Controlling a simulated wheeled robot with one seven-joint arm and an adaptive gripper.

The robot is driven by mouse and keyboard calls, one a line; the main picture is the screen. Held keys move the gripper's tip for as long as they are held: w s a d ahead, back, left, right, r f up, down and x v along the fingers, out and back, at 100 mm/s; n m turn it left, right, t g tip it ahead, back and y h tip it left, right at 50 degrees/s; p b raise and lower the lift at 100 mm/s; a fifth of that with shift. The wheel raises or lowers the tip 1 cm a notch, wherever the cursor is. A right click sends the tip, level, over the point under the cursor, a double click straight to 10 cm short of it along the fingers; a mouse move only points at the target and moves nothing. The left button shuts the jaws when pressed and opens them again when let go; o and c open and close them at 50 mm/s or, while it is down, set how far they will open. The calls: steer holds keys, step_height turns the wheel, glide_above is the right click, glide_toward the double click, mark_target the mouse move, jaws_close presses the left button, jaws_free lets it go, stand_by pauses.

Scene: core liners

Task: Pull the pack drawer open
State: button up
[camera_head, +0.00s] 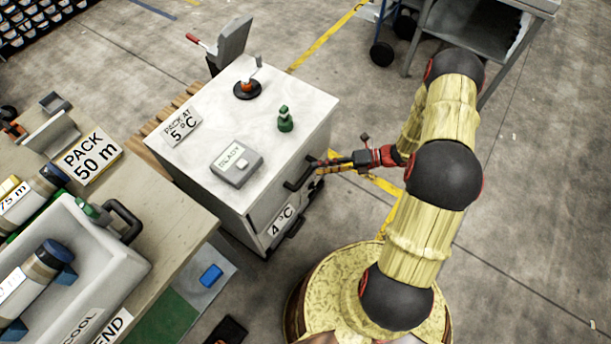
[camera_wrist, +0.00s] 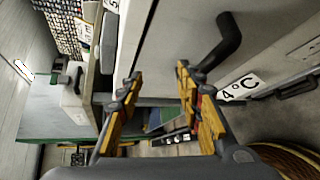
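A white cabinet (camera_head: 222,200) stands in the middle of the head view, with a drawer front (camera_head: 272,200) on its right-hand side. The front has a dark bar handle (camera_head: 300,178), which also shows in the wrist view (camera_wrist: 228,42). A "4 °C" label (camera_head: 281,219) sits below it; the wrist view shows the label too (camera_wrist: 240,87). The drawer looks shut. My gripper (camera_head: 319,166) is close to the handle. In the wrist view my gripper (camera_wrist: 158,72) has its fingers apart with nothing held between them. The handle lies just right of the right finger, outside the gap; contact is unclear.
On the cabinet top (camera_head: 300,97) stand a grey box (camera_head: 236,162), a green bottle (camera_head: 285,120) and a "PACK AT 5 °C" sign (camera_head: 182,126). A workbench (camera_head: 185,213) with a grey tub (camera_head: 120,265) is at left. A grey cart (camera_head: 500,20) stands top right.

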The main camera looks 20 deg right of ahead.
mark_target(305, 176)
step_height(305, 176, down, 8)
steer(key=s+d+m+t, duration=0.1)
steer(key=m+t, duration=0.2)
steer(key=m, duration=0.3)
steer(key=shift+m, duration=0.3)
steer(key=b+x, duration=0.2)
steer(key=x, duration=0.5)
steer(key=shift+w+f, duration=0.1)
steer(key=shift+w, duration=0.1)
steer(key=shift+c, duration=0.7)
steer(key=c, duration=0.7)
jaws_close()
